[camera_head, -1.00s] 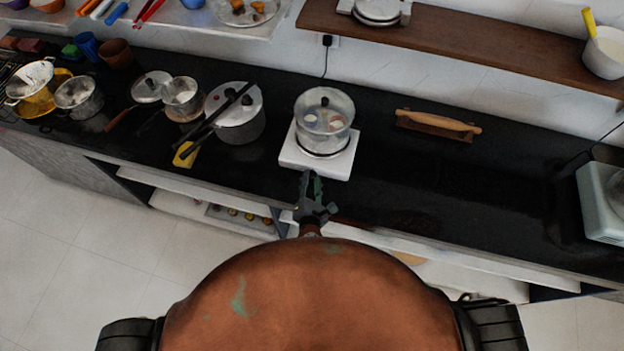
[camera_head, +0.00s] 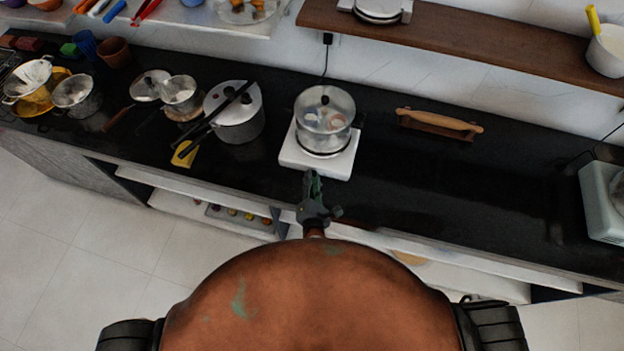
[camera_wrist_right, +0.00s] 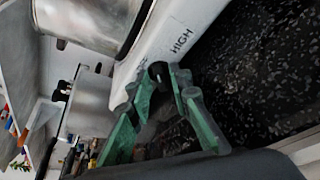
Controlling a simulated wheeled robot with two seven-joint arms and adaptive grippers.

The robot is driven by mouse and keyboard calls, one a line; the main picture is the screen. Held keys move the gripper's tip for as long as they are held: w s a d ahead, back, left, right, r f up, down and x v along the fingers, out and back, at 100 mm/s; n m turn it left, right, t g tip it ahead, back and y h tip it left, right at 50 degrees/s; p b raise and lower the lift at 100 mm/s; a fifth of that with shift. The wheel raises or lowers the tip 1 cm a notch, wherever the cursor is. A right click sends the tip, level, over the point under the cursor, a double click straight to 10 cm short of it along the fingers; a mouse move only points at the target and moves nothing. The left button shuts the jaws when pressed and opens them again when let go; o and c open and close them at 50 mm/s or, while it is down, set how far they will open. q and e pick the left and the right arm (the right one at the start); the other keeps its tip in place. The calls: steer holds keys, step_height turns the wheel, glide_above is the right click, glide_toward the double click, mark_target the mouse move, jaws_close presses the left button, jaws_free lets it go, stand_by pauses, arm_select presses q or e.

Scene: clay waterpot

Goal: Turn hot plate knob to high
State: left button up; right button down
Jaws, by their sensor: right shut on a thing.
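The white hot plate (camera_head: 318,163) stands on the black counter with a glass-lidded pot (camera_head: 324,118) on top. In the right wrist view the hot plate (camera_wrist_right: 182,32) shows the printed word HIGH on its front face. Its black knob (camera_wrist_right: 158,70) sits between the green fingertips of my right gripper (camera_wrist_right: 160,85), which is shut on it. In the head view my right gripper (camera_head: 313,182) is at the front edge of the hot plate and hides the knob. My left gripper is not in view.
A pressure cooker (camera_head: 236,115) stands left of the hot plate, with several smaller pots farther left. A rolling pin (camera_head: 438,122) lies to the right on the counter. The counter (camera_head: 440,190) right of the hot plate is mostly clear. A wooden shelf (camera_head: 470,45) hangs above.

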steer(key=m+b, duration=0.1)
steer(key=b, duration=0.1)
steer(key=m+t+y+b, duration=0.1)
steer(key=m+b, duration=0.1)
steer(key=b, duration=0.1)
steer(key=shift+d+f, duration=0.15)
steer(key=shift+f, duration=0.25)
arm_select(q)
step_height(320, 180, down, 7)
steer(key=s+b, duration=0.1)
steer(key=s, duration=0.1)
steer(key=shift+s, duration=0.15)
arm_select(e)
steer(key=shift+r+m+t, duration=0.25)
steer(key=shift+m+t, duration=0.15)
steer(key=shift+m, duration=0.1)
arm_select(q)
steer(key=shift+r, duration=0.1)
arm_select(e)
steer(key=c, duration=2)
jaws_free()
steer(key=shift+w, duration=0.1)
steer(key=shift+c, duration=0.2)
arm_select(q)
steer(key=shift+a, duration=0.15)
